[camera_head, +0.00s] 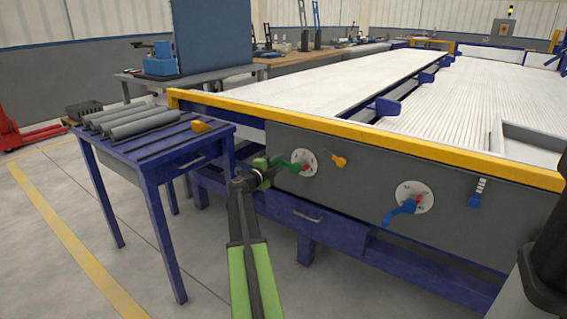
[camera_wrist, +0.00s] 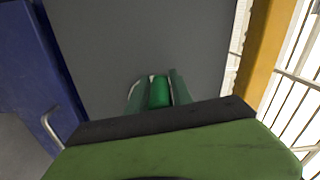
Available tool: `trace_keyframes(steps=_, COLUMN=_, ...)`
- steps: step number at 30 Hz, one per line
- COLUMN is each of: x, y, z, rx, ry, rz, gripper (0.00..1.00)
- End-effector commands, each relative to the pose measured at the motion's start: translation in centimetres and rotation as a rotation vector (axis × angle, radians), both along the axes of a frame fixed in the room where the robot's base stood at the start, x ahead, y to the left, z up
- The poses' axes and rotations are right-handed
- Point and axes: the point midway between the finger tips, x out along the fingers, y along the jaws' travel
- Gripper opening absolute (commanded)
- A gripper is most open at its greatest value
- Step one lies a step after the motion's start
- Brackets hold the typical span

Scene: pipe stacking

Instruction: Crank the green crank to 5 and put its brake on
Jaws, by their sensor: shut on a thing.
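The green crank (camera_head: 297,165) sits on a white round dial (camera_head: 309,161) on the grey front panel of the conveyor table. The dial has small marks that are too small to read. My gripper (camera_head: 275,162) is at the crank's handle, left of the dial. In the wrist view my gripper (camera_wrist: 159,89) is shut on the green handle (camera_wrist: 160,92), with a finger on each side. A small yellow-orange lever (camera_head: 339,160) is on the panel right of the green dial, tilted; it may be the brake.
A blue crank (camera_head: 402,209) on its own white dial (camera_head: 414,197) and a blue lever (camera_head: 475,199) are further right on the panel. A blue side table (camera_head: 150,163) with grey pipes (camera_head: 130,118) stands at left. A drawer handle (camera_head: 308,217) juts out below.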

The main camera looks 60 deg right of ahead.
Motion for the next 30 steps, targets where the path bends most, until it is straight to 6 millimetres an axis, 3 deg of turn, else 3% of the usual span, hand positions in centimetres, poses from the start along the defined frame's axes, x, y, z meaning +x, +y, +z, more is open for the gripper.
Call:
trace_keyframes(steps=10, x=0.3, y=0.3, z=0.2, rx=-0.005, ry=0.007, rz=-0.001, gripper=0.0)
trace_keyframes(steps=11, x=0.3, y=0.4, z=0.2, rx=-0.005, ry=0.007, rz=-0.001, gripper=0.28)
trace_keyframes(steps=15, x=0.6, y=0.5, z=0.1, rx=-0.003, ry=0.004, rz=0.004, gripper=0.43)
trace_keyframes(steps=25, x=1.0, y=1.2, z=0.1, rx=-0.001, ry=0.001, rz=0.01, gripper=0.43)
trace_keyframes(steps=30, x=1.2, y=4.5, z=0.1, rx=-0.002, ry=0.001, rz=0.013, gripper=0.43)
